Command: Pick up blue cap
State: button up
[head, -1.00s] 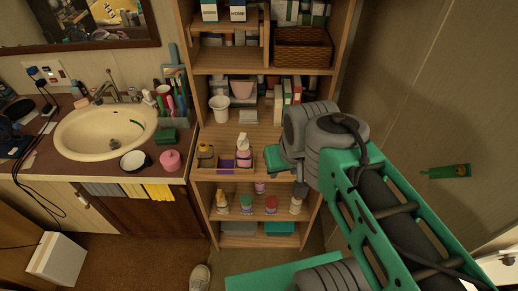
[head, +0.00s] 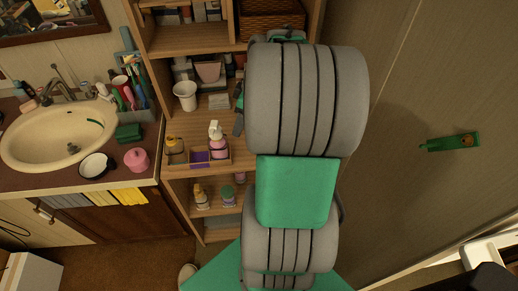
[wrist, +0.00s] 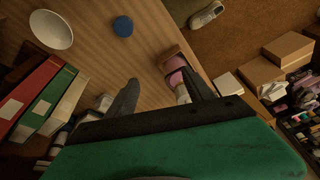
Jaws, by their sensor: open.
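The blue cap (wrist: 123,26) is a small round blue disc lying on a wooden shelf board (wrist: 98,58), in the upper middle of the wrist view. In the head view I cannot make it out; my arm covers part of the shelf. My gripper (wrist: 158,82) is open, with its two dark fingers apart and nothing seen held between them. The cap shows beyond the fingertips, up and to the left of the gap, apart from both fingers. In the head view the gripper is mostly hidden behind my arm.
A white cup (head: 185,96) stands on the same shelf; red (wrist: 30,95) and green binders (wrist: 45,105) stand at its side. The sink counter is left, a wall right.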

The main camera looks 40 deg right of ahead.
jog(key=s+d+f+n+y+b, duration=0.1)
jog(key=s+d+f+n, duration=0.2)
jog(key=d+f, duration=0.5)
jog(key=shift+t, duration=0.4)
jog(key=x, duration=0.3)
jog(key=p+x, duration=0.1)
jog(key=x, duration=0.1)
jog(key=shift+w+d+f, duration=0.15)
jog(key=shift+f, duration=0.3)
grip_shut()
